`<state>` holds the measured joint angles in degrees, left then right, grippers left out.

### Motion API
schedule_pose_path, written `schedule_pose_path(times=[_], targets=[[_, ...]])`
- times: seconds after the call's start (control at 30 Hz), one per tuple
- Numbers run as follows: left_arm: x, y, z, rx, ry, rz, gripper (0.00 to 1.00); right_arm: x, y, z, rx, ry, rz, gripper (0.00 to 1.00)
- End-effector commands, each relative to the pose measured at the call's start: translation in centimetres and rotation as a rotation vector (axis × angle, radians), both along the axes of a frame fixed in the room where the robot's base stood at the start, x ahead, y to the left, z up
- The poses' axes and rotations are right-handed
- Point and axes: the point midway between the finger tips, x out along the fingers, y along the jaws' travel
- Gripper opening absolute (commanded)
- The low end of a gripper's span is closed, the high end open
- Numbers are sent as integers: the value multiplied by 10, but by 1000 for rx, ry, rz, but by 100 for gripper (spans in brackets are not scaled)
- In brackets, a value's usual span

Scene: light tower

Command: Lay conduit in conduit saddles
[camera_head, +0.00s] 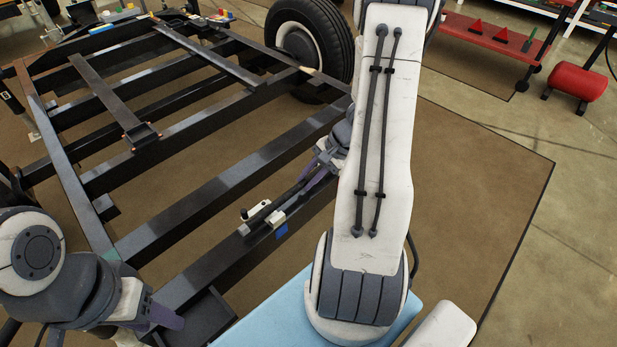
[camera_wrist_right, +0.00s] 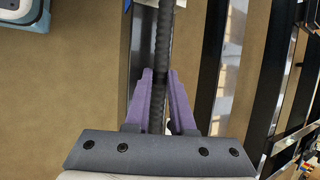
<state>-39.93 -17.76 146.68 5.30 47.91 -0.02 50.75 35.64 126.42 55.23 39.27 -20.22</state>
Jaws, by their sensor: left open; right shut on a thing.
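A dark ribbed conduit (camera_wrist_right: 163,45) runs between the purple fingers of my right gripper (camera_wrist_right: 160,85), which is shut on it. In the head view the conduit (camera_head: 286,198) lies along the near dark frame rail, and my right gripper (camera_head: 322,175) is partly hidden by my right arm. White saddle pieces (camera_head: 276,218) sit on that rail near the conduit's left end. The conduit end is close to them, but I cannot tell whether it is seated. My left gripper (camera_head: 168,317) is open and empty at the lower left, over the frame's near corner.
The black trailer frame (camera_head: 205,187) has several crossbars with open gaps. A blue patch (camera_head: 282,231) marks the near rail. A wheel (camera_head: 305,45) stands at the back. A light blue surface (camera_head: 262,322) lies in front. A red bench (camera_head: 490,38) is at the far right.

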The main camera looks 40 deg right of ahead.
Motion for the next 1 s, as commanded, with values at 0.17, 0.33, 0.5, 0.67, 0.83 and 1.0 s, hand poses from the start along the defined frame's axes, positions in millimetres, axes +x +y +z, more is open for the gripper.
schedule_pose_path(times=[0.17, 0.33, 0.5, 0.67, 0.83, 1.0], targets=[[0, 0, -7, 0, 0, 0, 50, 0, 0, -7, 0, 0, 0, 0], [0, 0, -11, 0, 0, 0, 50, 0, 0, -12, 0, 0, 0, 0], [0, 0, -16, 0, 0, 0, 50, 0, 0, -17, 0, 0, 0, 0], [0, 0, -16, 0, 0, 0, 50, 0, 0, -17, 0, 0, 0, 0], [0, 0, -16, 0, 0, 0, 50, 0, 0, -17, 0, 0, 0, 26], [0, 0, -16, 0, 0, 0, 50, 0, 0, -17, 0, 1, 0, 57]])
